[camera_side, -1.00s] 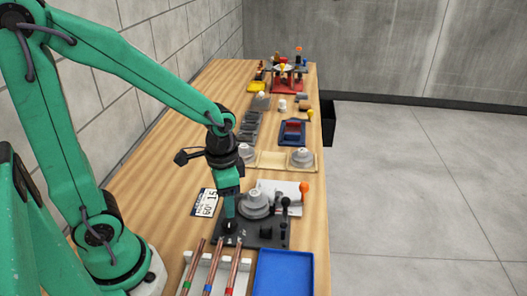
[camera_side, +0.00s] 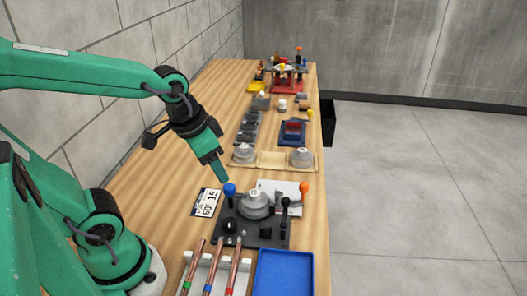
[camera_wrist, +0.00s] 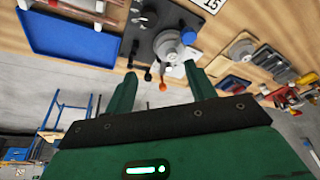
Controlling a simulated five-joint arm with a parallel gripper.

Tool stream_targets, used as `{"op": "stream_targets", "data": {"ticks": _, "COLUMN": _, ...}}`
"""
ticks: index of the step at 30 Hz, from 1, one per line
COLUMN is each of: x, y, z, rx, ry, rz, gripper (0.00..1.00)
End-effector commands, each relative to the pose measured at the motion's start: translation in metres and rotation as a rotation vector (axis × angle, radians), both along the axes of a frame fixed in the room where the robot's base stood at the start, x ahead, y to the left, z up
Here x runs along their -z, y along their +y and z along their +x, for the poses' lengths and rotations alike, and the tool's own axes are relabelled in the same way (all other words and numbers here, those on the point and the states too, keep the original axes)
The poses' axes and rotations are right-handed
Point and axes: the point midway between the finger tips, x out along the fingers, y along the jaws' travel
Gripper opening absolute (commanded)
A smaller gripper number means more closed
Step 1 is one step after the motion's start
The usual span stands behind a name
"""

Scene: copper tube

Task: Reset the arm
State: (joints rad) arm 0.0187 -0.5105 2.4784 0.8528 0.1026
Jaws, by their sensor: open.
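My gripper (camera_side: 221,176) is in the air above the wooden bench, up and left of the black bending fixture (camera_side: 269,240). In the wrist view its two green fingers (camera_wrist: 162,90) are spread, with nothing between them.
A label card reading "60° 15" (camera_side: 206,202) lies left of the fixture. A tan tray (camera_side: 272,159) with grey round dies stands behind it. A blue fixture (camera_side: 293,132) and a red stand (camera_side: 288,83) are farther back. Bare bench lies along the left.

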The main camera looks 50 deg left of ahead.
Motion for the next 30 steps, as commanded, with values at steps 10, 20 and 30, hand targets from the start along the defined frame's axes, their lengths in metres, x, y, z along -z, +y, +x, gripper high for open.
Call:
{"op": "stream_targets", "data": {"ticks": 10, "x": -0.039, "y": 0.004, "z": -0.02, "rx": -0.099, "ry": -0.15, "rz": -0.036, "gripper": 0.55}}
{"op": "stream_targets", "data": {"ticks": 20, "x": -0.044, "y": 0.005, "z": -0.023, "rx": -0.114, "ry": -0.17, "rz": -0.043, "gripper": 0.55}}
{"op": "stream_targets", "data": {"ticks": 30, "x": -0.044, "y": 0.005, "z": -0.023, "rx": -0.114, "ry": -0.17, "rz": -0.043, "gripper": 0.55}}
